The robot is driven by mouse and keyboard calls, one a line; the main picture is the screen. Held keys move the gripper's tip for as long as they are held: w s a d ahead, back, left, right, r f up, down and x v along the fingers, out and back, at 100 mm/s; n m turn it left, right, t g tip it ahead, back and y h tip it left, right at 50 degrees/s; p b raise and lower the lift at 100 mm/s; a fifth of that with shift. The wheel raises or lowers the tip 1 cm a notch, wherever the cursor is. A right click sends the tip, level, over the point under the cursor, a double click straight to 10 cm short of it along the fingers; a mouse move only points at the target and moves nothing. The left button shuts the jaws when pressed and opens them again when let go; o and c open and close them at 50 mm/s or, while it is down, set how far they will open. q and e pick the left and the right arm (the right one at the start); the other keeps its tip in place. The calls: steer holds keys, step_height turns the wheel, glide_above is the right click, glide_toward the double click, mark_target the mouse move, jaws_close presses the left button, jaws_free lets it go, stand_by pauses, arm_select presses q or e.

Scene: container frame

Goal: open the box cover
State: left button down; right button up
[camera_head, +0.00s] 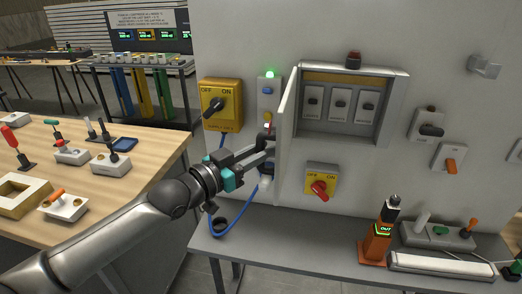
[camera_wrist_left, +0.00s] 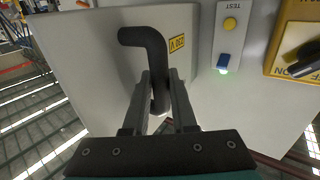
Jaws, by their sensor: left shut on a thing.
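The grey wall box (camera_head: 392,115) shows its inside with several switches in a row. Its cover (camera_head: 286,108) is hinged at the left side and stands swung out from the wall, seen nearly edge-on in the head view. In the left wrist view the cover's face (camera_wrist_left: 80,60) carries a bent black handle (camera_wrist_left: 146,36) and a yellow voltage label. My left gripper (camera_head: 269,143) is at the cover's outer side; in the left wrist view its two fingers (camera_wrist_left: 160,90) are shut on the handle's lower part. My right gripper is not in view.
Left of the cover are a slim panel (camera_head: 268,97) with a lit green lamp and a yellow OFF/ON switch (camera_head: 221,102). Another yellow switch (camera_head: 321,181) sits below the box. A grey bench (camera_head: 290,228) holds an orange device (camera_head: 377,240). A wooden table stands at left.

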arm_select(q)
steer(key=shift+r, duration=0.15)
steer(key=c, duration=0.7)
jaws_free()
steer(key=shift+b+v, duration=0.8)
steer(key=shift+v, duration=6.8)
